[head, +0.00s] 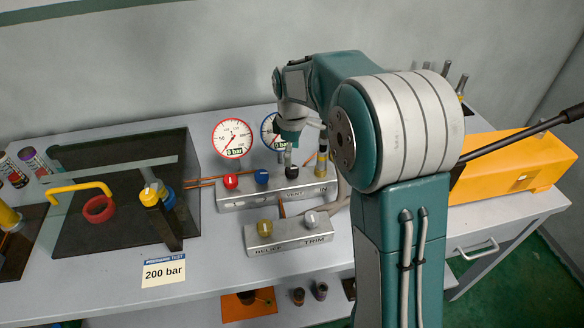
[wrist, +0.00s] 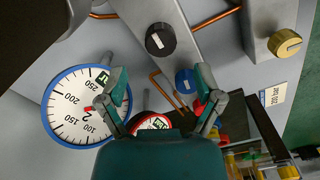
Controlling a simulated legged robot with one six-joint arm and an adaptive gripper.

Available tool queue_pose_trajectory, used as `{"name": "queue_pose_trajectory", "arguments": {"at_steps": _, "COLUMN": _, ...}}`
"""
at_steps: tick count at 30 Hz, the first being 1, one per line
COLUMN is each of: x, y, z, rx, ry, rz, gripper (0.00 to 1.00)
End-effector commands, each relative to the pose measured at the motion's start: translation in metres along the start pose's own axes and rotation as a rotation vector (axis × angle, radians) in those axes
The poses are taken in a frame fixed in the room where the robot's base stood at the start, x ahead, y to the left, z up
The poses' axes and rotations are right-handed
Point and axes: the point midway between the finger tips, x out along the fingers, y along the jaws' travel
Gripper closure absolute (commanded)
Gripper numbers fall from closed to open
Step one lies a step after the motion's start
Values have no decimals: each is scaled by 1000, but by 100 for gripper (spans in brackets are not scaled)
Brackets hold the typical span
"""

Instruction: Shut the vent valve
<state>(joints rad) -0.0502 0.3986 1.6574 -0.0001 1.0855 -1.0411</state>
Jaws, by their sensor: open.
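A manifold block (head: 225,202) on the bench carries a red knob (head: 231,181), a blue knob (head: 262,177) and a black knob (head: 292,171). The small label by the black knob seems to read VENT. In the wrist view the black knob (wrist: 160,40) has a white pointer mark and stands beyond my fingertips, with the blue knob (wrist: 186,80) nearer the right finger. My gripper (wrist: 162,84) is open and empty, fingers apart, touching no knob that I can see. In the head view my gripper (head: 289,150) hangs just above the black knob, partly hidden by my wrist.
A red-rimmed gauge (head: 232,138) and a blue-rimmed gauge (wrist: 86,107) stand behind the manifold. A front block (head: 262,245) holds a yellow RELIEF knob (head: 265,228) and a TRIM knob. A clear shield (head: 120,190) is left, an orange box (head: 505,178) right. A card (head: 163,272) reads 200 bar.

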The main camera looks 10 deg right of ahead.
Motion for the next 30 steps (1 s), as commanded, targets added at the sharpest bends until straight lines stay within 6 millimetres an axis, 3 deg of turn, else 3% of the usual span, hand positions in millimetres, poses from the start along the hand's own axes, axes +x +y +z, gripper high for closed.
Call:
{"name": "queue_pose_trajectory", "arguments": {"at_steps": 3, "x": 24, "y": -1, "z": 0, "rx": 1, "ry": -2, "rz": -4, "gripper": 16}}
{"name": "queue_pose_trajectory", "arguments": {"at_steps": 9, "x": 49, "y": 0, "z": 0, "rx": 1, "ry": -1, "rz": -1, "gripper": 16}}
{"name": "queue_pose_trajectory", "arguments": {"at_steps": 20, "x": 57, "y": 0, "z": 0, "rx": 1, "ry": 0, "rz": 0, "gripper": 16}}
{"name": "queue_pose_trajectory", "arguments": {"at_steps": 22, "x": 57, "y": 0, "z": 0, "rx": 1, "ry": 0, "rz": 0, "gripper": 38}}
{"name": "queue_pose_trajectory", "arguments": {"at_steps": 26, "x": 57, "y": 0, "z": 0, "rx": 1, "ry": 0, "rz": 0, "gripper": 96}}
{"name": "queue_pose_trajectory", "arguments": {"at_steps": 30, "x": 57, "y": 0, "z": 0, "rx": 1, "ry": 0, "rz": 0, "gripper": 98}}
